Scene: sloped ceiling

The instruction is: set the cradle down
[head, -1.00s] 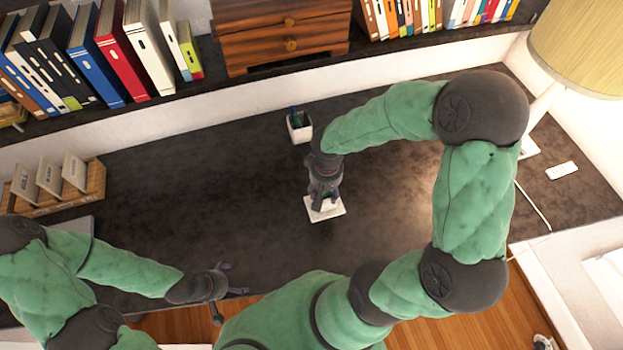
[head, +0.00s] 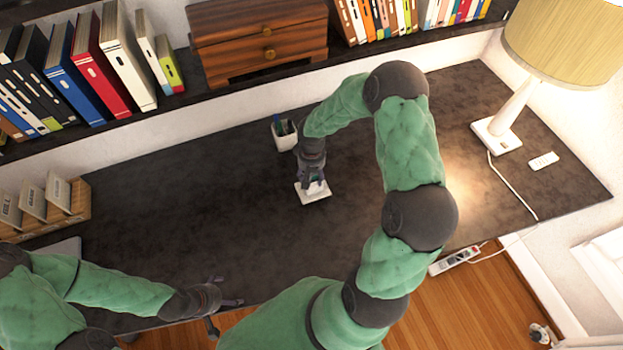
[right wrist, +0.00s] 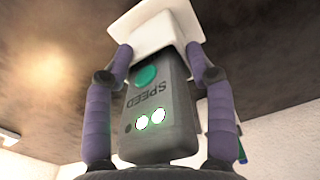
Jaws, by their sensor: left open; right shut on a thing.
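The cradle (head: 304,194) is a small white piece with a flat square plate, over the middle of the dark desk (head: 200,215). My right gripper (head: 314,181) points down at it from above. In the right wrist view, its purple-padded fingers (right wrist: 158,62) close on both sides of the cradle's white block (right wrist: 160,38). A grey handset (right wrist: 158,112) marked SPEED, with a green button and two bright lights, sits between the fingers. I cannot tell whether the plate touches the desk. My left gripper (head: 228,303) is open and empty at the desk's front edge.
A white pen cup (head: 284,136) stands just behind the cradle. A lamp (head: 510,120), its cord and a white remote (head: 543,161) are at the right. A wooden file holder (head: 75,205) is at the left. The desk's middle left is bare.

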